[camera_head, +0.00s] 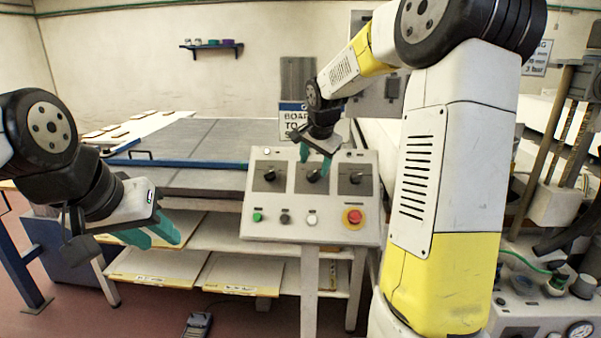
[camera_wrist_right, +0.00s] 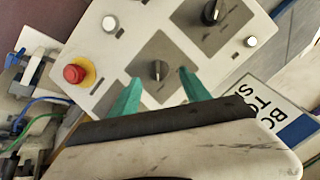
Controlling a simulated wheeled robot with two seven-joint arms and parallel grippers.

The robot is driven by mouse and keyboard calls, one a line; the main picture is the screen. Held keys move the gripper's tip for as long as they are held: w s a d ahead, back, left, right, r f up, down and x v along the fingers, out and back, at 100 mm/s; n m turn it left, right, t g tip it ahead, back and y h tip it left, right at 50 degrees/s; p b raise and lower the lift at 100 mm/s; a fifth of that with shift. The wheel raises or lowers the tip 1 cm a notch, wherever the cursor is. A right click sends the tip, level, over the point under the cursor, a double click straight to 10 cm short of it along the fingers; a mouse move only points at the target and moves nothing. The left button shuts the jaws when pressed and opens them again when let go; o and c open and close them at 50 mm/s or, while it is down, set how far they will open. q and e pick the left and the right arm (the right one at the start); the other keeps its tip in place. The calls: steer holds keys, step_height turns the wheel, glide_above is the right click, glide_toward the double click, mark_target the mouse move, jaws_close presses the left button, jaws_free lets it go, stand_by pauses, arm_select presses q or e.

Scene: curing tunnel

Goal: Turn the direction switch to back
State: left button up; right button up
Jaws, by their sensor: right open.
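A sloped grey control panel (camera_head: 330,214) carries three black rotary switches on dark plates: left (camera_head: 269,174), middle (camera_head: 314,175) and right (camera_head: 356,177). Their labels are too small to read, so I cannot tell which is the direction switch. My right gripper (camera_head: 315,161) is open over the middle switch. In the right wrist view the middle switch (camera_wrist_right: 157,70) shows between the teal fingertips, its pointer nearly upright in the picture; contact is unclear. The left switch (camera_wrist_right: 212,12) is at the top; the right one is hidden. My left gripper (camera_head: 158,233) hangs left of the panel, its fingers apart.
A red emergency stop (camera_head: 353,218) and small green, black and white buttons line the panel's front. A sign (camera_head: 292,120) stands behind the panel. A grey-topped table (camera_head: 200,150) with shelves below is at left. Equipment with gauges (camera_head: 579,329) is at right.

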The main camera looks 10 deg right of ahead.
mark_target(313, 172)
steer(key=shift+x, duration=2.15)
jaws_close()
